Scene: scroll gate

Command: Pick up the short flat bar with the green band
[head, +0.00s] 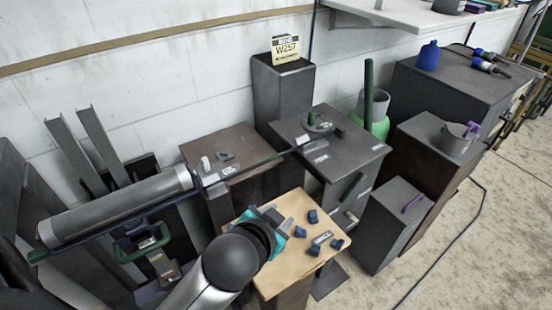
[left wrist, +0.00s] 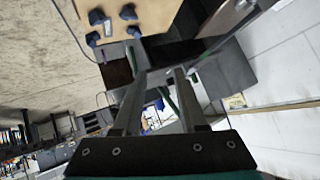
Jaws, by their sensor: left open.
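A short grey flat piece (head: 321,239) lies on the light wooden table top among small dark blue blocks (head: 337,244). It also shows in the left wrist view (left wrist: 108,27). No green band can be made out on it, so I cannot tell whether it is the bar named. A dark green bar (head: 350,187) slants beside the grey cabinet. My left gripper (head: 272,214) is over the left back part of the wooden table, left of the grey piece. Its fingers are apart and empty in the left wrist view (left wrist: 160,62). My right gripper is not in view.
The wooden table (head: 275,277) has bare room at its front. A long thin rod (head: 252,168) crosses above the brown table (head: 225,140) behind. A grey cabinet (head: 365,150) with a round part on it stands behind right. A large grey cylinder (head: 115,207) is at left.

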